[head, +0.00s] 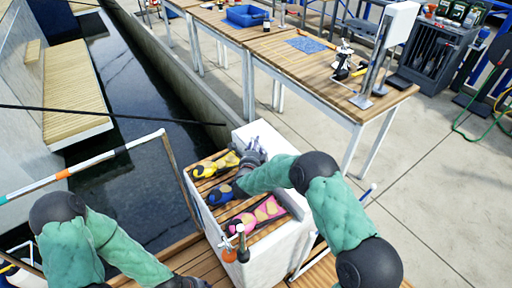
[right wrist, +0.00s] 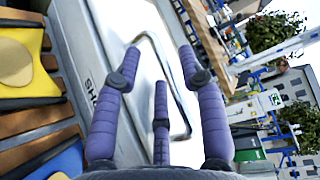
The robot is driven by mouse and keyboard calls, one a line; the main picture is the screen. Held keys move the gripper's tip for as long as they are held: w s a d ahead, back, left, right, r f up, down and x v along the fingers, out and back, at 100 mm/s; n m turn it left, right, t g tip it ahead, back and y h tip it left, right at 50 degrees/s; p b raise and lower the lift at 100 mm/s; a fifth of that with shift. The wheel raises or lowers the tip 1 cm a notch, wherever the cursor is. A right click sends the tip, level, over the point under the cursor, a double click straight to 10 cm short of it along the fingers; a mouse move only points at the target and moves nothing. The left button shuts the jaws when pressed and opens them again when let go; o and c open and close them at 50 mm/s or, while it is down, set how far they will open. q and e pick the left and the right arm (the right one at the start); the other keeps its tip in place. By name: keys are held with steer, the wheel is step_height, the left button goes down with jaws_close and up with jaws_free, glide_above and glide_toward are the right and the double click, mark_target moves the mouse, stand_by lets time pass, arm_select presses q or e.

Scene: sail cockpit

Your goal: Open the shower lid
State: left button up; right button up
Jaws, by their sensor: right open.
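My right gripper (head: 256,150) is over the far end of a white bench unit (head: 291,201) in the head view. In the right wrist view its purple fingers (right wrist: 162,62) are spread open and hold nothing. A white panel (right wrist: 128,20) lies beyond the fingers, with dark letters (right wrist: 90,92), partly hidden, on a grey strip beside it. I take it as the shower lid, but its edges are hidden. A bent metal bar (right wrist: 181,95) shows between the fingers; contact cannot be told. My left gripper (head: 187,282) is dark and low at the bottom edge; its fingers are unclear.
Yellow (head: 214,166), blue (head: 220,192) and pink (head: 257,214) items lie on the bench's wooden slats. Dark water (head: 120,180) is at left. A wooden table (head: 330,75) stands behind on the paved dock, with open floor (head: 440,180) at right.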

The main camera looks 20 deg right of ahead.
steer(key=shift+w+d, duration=0.15)
steer(key=shift+w, duration=0.2)
jaws_close()
